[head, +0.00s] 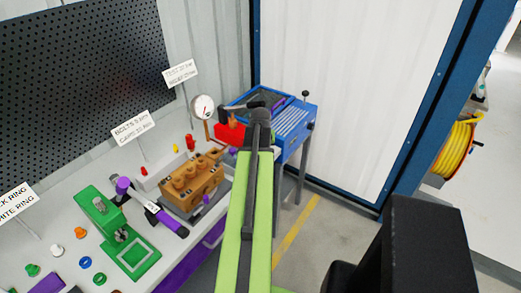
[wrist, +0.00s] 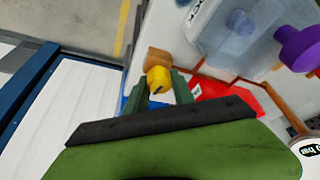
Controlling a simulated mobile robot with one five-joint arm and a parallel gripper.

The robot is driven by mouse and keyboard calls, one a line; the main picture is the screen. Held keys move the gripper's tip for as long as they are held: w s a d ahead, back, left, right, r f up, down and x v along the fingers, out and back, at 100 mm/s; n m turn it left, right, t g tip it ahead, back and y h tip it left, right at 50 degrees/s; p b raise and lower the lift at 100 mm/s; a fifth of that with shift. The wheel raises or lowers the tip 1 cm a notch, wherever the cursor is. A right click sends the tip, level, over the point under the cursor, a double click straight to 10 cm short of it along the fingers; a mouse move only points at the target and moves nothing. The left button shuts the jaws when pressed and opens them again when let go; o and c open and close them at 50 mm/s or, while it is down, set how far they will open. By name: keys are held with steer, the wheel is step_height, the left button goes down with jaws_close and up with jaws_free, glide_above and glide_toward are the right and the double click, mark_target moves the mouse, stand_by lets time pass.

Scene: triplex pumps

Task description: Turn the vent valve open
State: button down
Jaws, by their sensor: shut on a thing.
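In the wrist view, a yellow knob (wrist: 159,79) sits on a tan-brown block (wrist: 157,57). The two green fingers of my gripper (wrist: 160,90) stand on either side of this knob and are shut on it. It looks like the vent valve's handle, but no label on it can be read. A bit of blue shows between the fingers. In the head view, my arm hides the knob, and my gripper (head: 259,112) is over the far end of the bench, beside a red part (head: 230,133).
A pressure gauge (head: 203,107) stands left of my arm. The tan pump block (head: 194,182) and a green fixture (head: 130,250) are on the bench. A blue cart (head: 294,122) stands behind my arm. In the wrist view, a red part (wrist: 225,92) lies close to the right finger.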

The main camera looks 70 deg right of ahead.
steer(key=shift+s+a+n+t, duration=0.1)
steer(key=shift+n+t, duration=0.2)
steer(key=shift+n, duration=0.6)
steer(key=c, duration=1.1)
jaws_free()
steer(key=shift+o, duration=0.2)
steer(key=shift+r, duration=0.1)
steer(key=p+v, duration=1.6)
steer(key=v, duration=0.1)
steer(key=shift+d+r, duration=0.15)
steer(key=shift+d, duration=0.1)
